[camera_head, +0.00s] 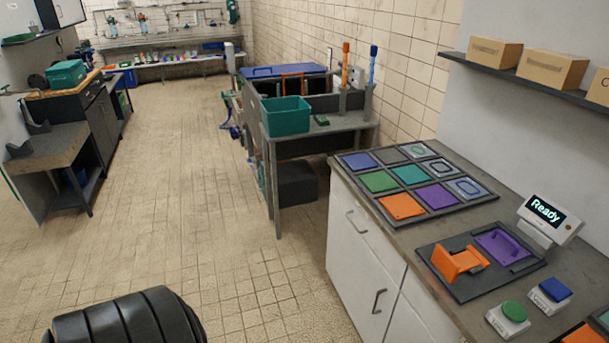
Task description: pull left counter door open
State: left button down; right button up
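The counter (450,238) stands at the right, with a grey top and white door fronts facing left. The left white door front (350,255) looks closed, flush with the counter. A dark curved handle (355,222) sits on its upper part. A second dark handle (379,301) is lower and nearer to me. Another white front (425,318) is cut off by the bottom edge. Neither gripper shows in the head view, and nothing touches the handles.
The tiled floor (215,215) left of the counter is clear. A grey workbench (340,130) with a teal bin (285,116) stands beyond the counter. Coloured tiles, an orange bracket (459,262) and a "Ready" display (546,213) rest on the counter top.

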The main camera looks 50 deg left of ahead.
aim_at(369, 294)
jog(key=u, duration=1.15)
